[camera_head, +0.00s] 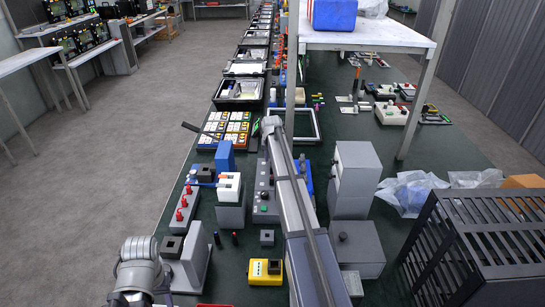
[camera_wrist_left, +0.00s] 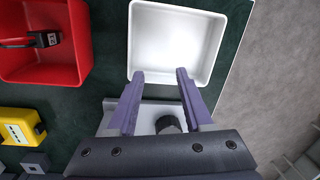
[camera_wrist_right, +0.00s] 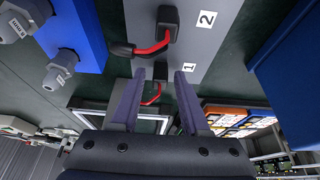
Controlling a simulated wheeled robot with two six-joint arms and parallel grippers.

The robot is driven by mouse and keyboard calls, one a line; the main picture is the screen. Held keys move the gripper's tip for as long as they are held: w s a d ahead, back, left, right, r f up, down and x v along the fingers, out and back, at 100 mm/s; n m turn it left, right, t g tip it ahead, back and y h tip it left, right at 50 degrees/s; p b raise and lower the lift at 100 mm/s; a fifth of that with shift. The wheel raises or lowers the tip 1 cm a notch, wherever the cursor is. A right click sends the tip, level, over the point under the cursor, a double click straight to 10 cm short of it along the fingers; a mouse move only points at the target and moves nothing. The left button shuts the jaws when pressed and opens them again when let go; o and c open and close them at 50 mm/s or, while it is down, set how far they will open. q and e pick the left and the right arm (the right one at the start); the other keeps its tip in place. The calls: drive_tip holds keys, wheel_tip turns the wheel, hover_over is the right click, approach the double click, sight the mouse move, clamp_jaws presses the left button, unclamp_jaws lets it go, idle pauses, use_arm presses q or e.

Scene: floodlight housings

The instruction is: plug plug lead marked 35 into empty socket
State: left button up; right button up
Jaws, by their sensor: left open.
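In the left wrist view a black plug (camera_wrist_left: 42,40) with a small white label lies in a red tray (camera_wrist_left: 72,72). The label's figures are too small to read surely. My left gripper (camera_wrist_left: 158,76) is open and empty, fingertips near a white tray's edge, right of the red tray. In the head view my left gripper is low at the left (camera_head: 140,275). My right gripper (camera_wrist_right: 158,72) is open below a grey panel (camera_wrist_right: 225,48) marked 1 and 2. Red leads with black plugs (camera_wrist_right: 168,18) are at that panel. I cannot tell which socket is empty.
The white tray (camera_wrist_left: 134,45) is empty. A yellow box (camera_head: 257,278) with a black top part and a small grey block (camera_head: 267,238) stand on the green surface. A grey stand (camera_head: 195,262) is at the left; a black slatted crate (camera_head: 480,240) is at the right.

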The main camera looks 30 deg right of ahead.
drive_tip(key=shift+o, duration=0.6)
use_arm(q)
drive_tip(key=shift+r, duration=0.1)
use_arm(e)
drive_tip(key=shift+r, duration=0.1)
use_arm(q)
wheel_tip(320, 180, up, 7)
drive_tip(key=p, duration=0.7)
use_arm(e)
drive_tip(key=v, duration=0.7)
drive_tip(key=shift+s+r, duration=0.15)
drive_tip(key=shift+r, duration=0.1)
drive_tip(key=shift+a, duration=0.1)
